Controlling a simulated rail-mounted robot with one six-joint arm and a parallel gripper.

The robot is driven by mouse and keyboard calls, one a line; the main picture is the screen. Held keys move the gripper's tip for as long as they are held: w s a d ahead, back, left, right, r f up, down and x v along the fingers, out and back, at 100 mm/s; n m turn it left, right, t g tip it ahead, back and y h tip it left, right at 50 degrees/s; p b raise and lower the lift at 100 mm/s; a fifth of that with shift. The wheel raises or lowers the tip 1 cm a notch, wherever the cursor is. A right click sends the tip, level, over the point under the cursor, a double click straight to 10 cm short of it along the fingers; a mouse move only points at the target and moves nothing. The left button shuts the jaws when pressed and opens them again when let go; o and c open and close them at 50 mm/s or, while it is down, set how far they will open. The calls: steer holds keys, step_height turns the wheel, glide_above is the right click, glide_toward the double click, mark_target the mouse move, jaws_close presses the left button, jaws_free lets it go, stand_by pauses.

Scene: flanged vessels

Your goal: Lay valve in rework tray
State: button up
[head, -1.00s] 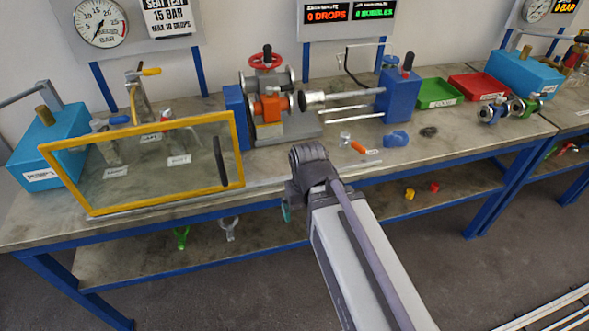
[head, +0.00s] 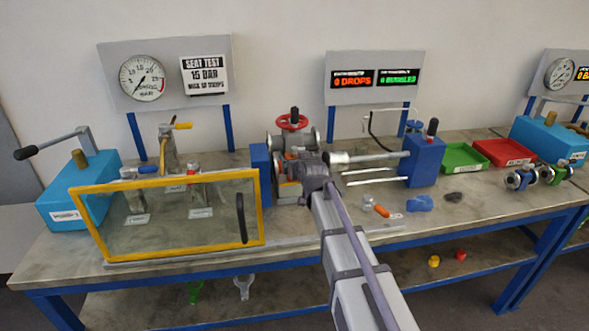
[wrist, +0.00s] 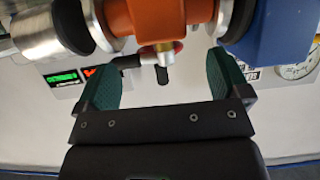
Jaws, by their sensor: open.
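An orange-bodied valve (wrist: 158,14) fills the top of the wrist view, with a brass stem (wrist: 162,50) pointing down in the picture. Grey metal ends with black rings flank it, and a blue block (wrist: 284,38) is at the right. My gripper (wrist: 163,72) is open, its green pads apart on either side of the stem's line; I see no grip on the valve. In the head view my arm hides most of the valve and the fingers. A red tray (head: 522,160) and a green tray (head: 482,165) stand at the right; their labels are too small to read surely.
A yellow-framed clear guard (head: 175,257) stands at the left front of the bench. A red handwheel (head: 292,121) rises behind the valve. The blue ram block (head: 426,160) and its rods lie to the right. Small loose parts, including a blue one (head: 419,203), lie before the trays.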

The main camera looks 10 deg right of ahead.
steer(key=b+x, duration=0.2)
steer(key=x, duration=0.7)
steer(key=shift+a+f+b, duration=0.1)
steer(key=shift+b, duration=0.3)
steer(key=shift+s, duration=0.1)
jaws_close()
